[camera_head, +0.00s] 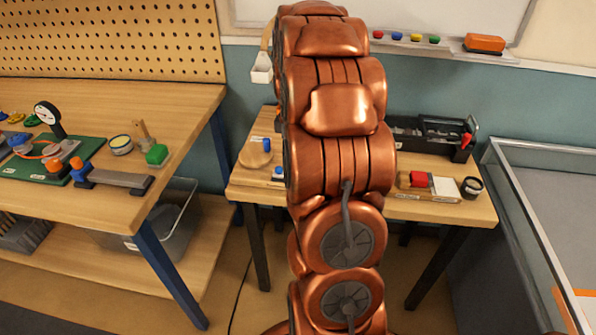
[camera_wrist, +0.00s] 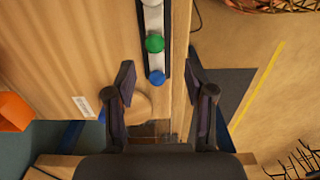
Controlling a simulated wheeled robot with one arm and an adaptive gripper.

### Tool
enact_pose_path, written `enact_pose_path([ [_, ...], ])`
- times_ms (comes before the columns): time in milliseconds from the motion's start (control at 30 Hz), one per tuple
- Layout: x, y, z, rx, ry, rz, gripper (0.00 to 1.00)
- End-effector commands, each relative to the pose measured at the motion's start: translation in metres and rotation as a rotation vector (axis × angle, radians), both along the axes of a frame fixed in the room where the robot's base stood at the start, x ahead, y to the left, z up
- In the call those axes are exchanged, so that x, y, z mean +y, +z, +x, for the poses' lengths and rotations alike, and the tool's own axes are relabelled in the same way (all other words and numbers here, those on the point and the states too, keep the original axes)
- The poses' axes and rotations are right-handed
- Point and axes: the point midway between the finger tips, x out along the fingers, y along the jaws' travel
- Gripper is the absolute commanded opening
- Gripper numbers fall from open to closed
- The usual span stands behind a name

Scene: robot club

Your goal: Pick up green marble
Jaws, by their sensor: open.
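The green marble (camera_wrist: 155,43) shows in the wrist view on a narrow dark rail (camera_wrist: 147,24) with a pale strip, near the edge of a wooden table. In the head view I cannot make out the green marble; my copper arm covers much of the table.
A cluttered workbench (camera_head: 105,203) stands at left. A glass-sided case (camera_head: 540,190) stands at right.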

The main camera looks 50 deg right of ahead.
Motion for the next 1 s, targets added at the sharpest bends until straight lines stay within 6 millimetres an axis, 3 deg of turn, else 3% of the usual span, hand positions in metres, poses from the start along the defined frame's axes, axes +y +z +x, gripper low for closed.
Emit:
enact_pose_path([
  [400, -0.008, -0.045, -0.002, 0.003, -0.001, 0.001, 0.54],
  [667, -0.008, -0.05, -0.001, -0.001, -0.001, -0.002, 0.54],
  [1000, -0.008, -0.05, -0.001, -0.001, -0.001, -0.002, 0.2],
])
